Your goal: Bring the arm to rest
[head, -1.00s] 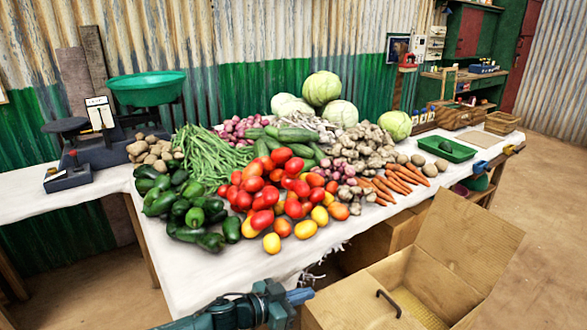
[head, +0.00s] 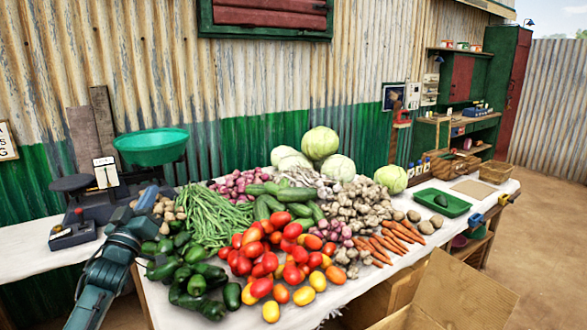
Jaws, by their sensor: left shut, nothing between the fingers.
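My left arm comes in from the lower left. Its gripper (head: 147,198) is shut and empty, and in the picture lies in front of the weighing scale and beside the potatoes. I cannot tell whether it touches anything. The scale (head: 92,206) has a green pan (head: 151,147) on top and a white dial plate; the arm hides part of its base. My right gripper is not in view.
The white-clothed table (head: 400,262) bears heaped vegetables: green peppers (head: 187,282), tomatoes (head: 262,262), green beans (head: 215,213), cabbages (head: 320,143) and carrots (head: 390,243). A green tray (head: 462,208) stands at the right. An open cardboard box (head: 465,292) is below the front edge.

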